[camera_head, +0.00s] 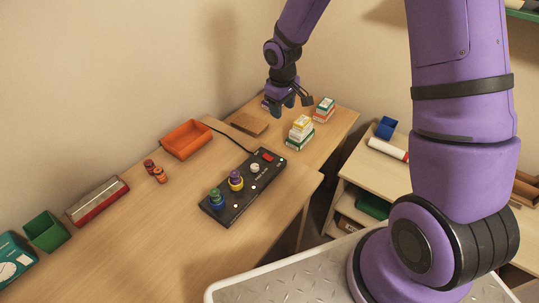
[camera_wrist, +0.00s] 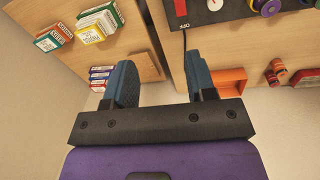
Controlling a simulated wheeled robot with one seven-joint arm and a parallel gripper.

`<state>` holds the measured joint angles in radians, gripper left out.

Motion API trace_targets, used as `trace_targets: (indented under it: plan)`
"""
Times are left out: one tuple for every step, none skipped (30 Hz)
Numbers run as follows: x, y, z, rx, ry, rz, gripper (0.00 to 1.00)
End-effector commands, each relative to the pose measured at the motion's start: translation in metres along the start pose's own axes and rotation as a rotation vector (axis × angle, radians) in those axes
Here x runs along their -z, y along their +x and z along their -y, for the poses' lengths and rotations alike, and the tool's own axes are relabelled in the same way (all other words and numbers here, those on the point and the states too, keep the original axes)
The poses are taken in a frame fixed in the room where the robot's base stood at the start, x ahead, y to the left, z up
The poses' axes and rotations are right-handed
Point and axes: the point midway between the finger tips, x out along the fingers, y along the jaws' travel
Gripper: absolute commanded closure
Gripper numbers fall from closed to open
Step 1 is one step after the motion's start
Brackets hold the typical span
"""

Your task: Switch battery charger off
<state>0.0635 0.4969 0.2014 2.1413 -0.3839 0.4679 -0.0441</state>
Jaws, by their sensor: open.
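The battery charger (camera_head: 228,207) is a long black unit lying at an angle on the desk. A red switch (camera_head: 267,157) sits at its far end, beside a small green spot, with a white round knob (camera_head: 255,168) nearer. Yellow-purple and green-blue round pieces stand towards its near end. In the wrist view the charger (camera_wrist: 208,13) is cut by the top edge, with the red switch (camera_wrist: 181,7) and lettering that seems to read OFF. My gripper (camera_head: 290,104) is open and empty, above the desk beyond the charger's far end; its blue fingers (camera_wrist: 162,82) are spread apart.
Small stacked boxes (camera_head: 301,131) stand right of the charger, with another stack (camera_head: 324,110) behind. An orange tray (camera_head: 187,140) and small red-orange cylinders (camera_head: 159,174) lie left. A dark cable runs from the charger's far end. Bare desk lies in front of the charger.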

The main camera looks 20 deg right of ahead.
Motion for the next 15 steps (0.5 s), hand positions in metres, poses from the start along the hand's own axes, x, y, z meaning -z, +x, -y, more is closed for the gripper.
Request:
trace_targets:
  plan:
    - [0.004,0.022,0.004,0.019,-0.016,0.013,0.49]
    - [0.006,0.032,0.006,0.028,-0.026,0.017,0.49]
    - [0.009,0.045,0.008,0.039,-0.039,0.020,0.49]
    - [0.011,0.055,0.010,0.047,-0.046,0.023,0.49]
    - [0.012,0.064,0.013,0.056,-0.054,0.027,0.49]
    - [0.013,0.075,0.015,0.065,-0.063,0.030,0.49]
    - [0.014,0.082,0.017,0.071,-0.070,0.030,0.49]
    - [0.015,0.088,0.018,0.077,-0.075,0.032,0.49]
    - [0.016,0.095,0.020,0.083,-0.081,0.033,0.49]
    - [0.017,0.100,0.022,0.088,-0.084,0.035,0.49]
    - [0.017,0.103,0.023,0.092,-0.087,0.035,0.49]
    - [0.017,0.106,0.024,0.095,-0.091,0.035,0.49]
    - [0.017,0.109,0.025,0.097,-0.093,0.036,0.49]
    - [0.018,0.111,0.025,0.098,-0.094,0.036,0.49]
    - [0.018,0.113,0.025,0.099,-0.095,0.036,0.49]
